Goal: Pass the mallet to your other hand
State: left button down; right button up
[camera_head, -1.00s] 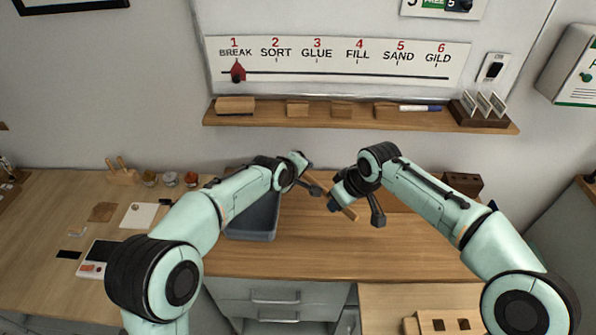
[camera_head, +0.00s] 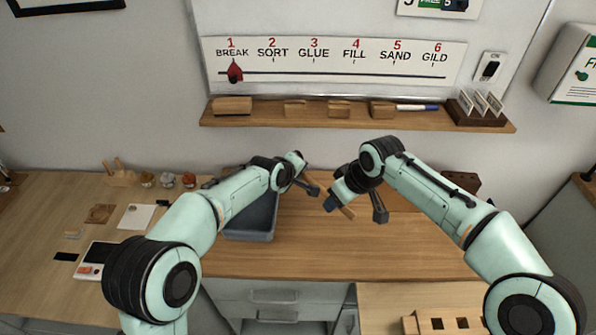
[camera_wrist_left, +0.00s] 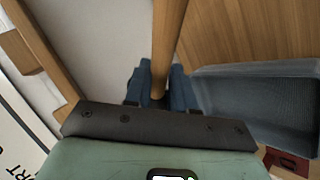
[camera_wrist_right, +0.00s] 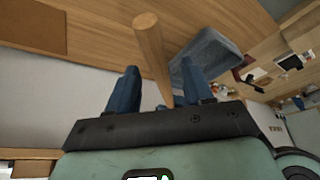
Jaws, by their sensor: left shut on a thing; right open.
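The mallet's wooden handle (camera_head: 321,187) slants down to the right between my two grippers in the head view. My left gripper (camera_head: 304,165) is shut on it. In the left wrist view the handle (camera_wrist_left: 168,40) runs up from between the blue fingers (camera_wrist_left: 162,88). My right gripper (camera_head: 333,201) is open around the lower part of the handle. In the right wrist view the handle (camera_wrist_right: 152,50) passes between the spread fingers (camera_wrist_right: 160,90), nearer the right-hand one; I cannot tell whether they touch. The mallet's head is not clearly visible.
A grey tray (camera_head: 246,236) sits on the wooden worktop (camera_head: 300,262) below my left forearm. The worktop's middle front is clear. A shelf (camera_head: 360,122) with wooden blocks juts from the wall behind. Small jars (camera_head: 167,180) stand at the left.

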jog(key=v, duration=1)
jog(key=shift+r, duration=0.1)
